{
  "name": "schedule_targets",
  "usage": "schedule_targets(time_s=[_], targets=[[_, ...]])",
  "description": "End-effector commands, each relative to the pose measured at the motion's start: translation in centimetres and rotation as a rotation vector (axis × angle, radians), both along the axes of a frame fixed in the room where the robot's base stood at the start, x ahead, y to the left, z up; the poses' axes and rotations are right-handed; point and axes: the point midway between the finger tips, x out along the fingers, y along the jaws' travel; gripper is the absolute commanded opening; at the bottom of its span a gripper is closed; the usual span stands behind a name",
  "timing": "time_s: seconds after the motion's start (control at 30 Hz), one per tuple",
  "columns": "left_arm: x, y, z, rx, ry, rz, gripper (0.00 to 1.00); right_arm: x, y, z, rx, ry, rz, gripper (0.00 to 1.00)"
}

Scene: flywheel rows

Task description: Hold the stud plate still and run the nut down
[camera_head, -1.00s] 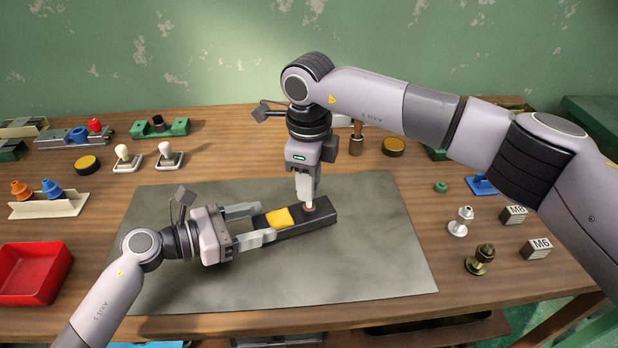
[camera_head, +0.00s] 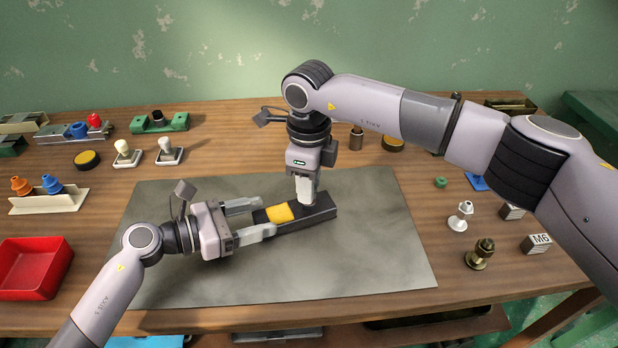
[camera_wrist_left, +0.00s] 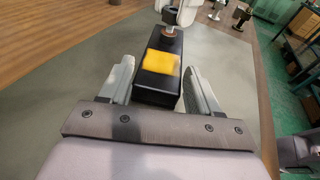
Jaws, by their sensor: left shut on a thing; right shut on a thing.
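The stud plate is a long black block with a yellow patch (camera_head: 320,216), lying on the grey mat. It also shows in the left wrist view (camera_wrist_left: 157,90). My left gripper (camera_head: 265,218) is shut on the plate's near-left end, one finger along each long side. My right gripper (camera_head: 307,198) points straight down over the plate's far-right end and is shut on the nut. The nut is mostly hidden by the fingers in the head view.
The grey mat (camera_head: 380,260) is clear around the plate. A red bin (camera_head: 30,270) stands at the left edge. Silver (camera_head: 461,216) and brass (camera_head: 481,254) fittings stand at the right, near an M6 block (camera_head: 537,244). Several fixtures line the back left.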

Motion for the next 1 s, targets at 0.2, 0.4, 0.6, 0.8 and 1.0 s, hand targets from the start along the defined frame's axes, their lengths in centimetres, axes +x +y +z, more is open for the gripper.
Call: schedule_targets(time_s=[0.2,0.4,0.6,0.8,1.0], targets=[[0.1,0.0,0.1,-0.001,-0.002,0.002,0.26,0.0,0.0,-0.5,-0.001,0.0,0.0,0.01],[0.1,0.0,0.1,-0.001,-0.002,0.002,0.26,0.0,0.0,-0.9,-0.001,0.0,0.0,0.4],[0.1,0.0,0.1,-0.001,-0.002,0.002,0.26,0.0,0.0,-0.9,0.0,0.0,0.0,0.63],[0.1,0.0,0.1,-0.001,-0.002,0.002,0.26,0.0,0.0,-0.7,0.0,-0.001,0.0,0.63],[0.1,0.0,0.1,-0.001,-0.002,0.002,0.26,0.1,0.0,1.9,0.0,-0.004,0.0,0.63]])
